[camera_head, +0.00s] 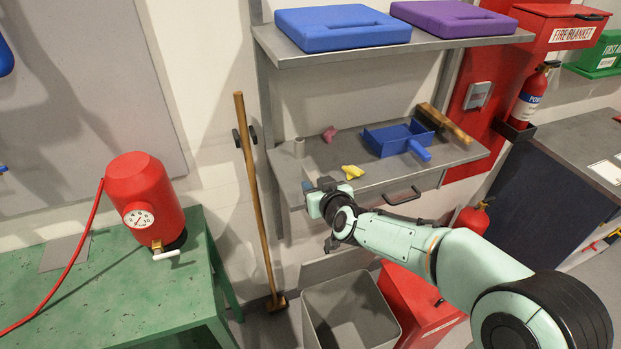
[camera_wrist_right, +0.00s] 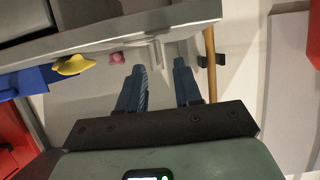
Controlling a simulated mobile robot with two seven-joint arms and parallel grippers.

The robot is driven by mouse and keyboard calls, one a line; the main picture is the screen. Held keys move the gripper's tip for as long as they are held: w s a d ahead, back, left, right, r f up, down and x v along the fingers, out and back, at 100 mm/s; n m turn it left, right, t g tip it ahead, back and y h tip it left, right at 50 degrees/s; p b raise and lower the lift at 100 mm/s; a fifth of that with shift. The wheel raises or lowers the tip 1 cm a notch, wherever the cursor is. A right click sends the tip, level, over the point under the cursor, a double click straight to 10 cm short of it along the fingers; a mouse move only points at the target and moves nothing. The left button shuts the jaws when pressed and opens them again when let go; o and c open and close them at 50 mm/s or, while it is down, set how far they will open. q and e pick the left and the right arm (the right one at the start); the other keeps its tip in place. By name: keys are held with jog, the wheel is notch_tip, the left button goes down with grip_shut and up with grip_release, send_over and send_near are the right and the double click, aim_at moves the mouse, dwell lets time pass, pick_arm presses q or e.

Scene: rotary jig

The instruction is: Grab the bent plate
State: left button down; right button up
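A small pale grey upright piece (camera_head: 299,148) stands near the left end of the grey shelf (camera_head: 345,140). It may be the bent plate, but its shape is too small to make out. In the right wrist view a grey piece (camera_wrist_right: 157,50) shows just beyond the gap between the fingers, apart from them. My right gripper (camera_head: 318,188) is at the shelf's front left edge. In the right wrist view my right gripper (camera_wrist_right: 160,75) has its two blue-grey fingers apart, with nothing between them. My left gripper is not in view.
A wooden pole (camera_head: 258,200) stands left of the shelf. A grey bin (camera_head: 350,315) is below. A green table (camera_head: 120,285) is at left.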

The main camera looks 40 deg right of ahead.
aim_at(311, 181)
jog(key=x, duration=0.4)
jog(key=shift+d, duration=0.1)
grip_shut()
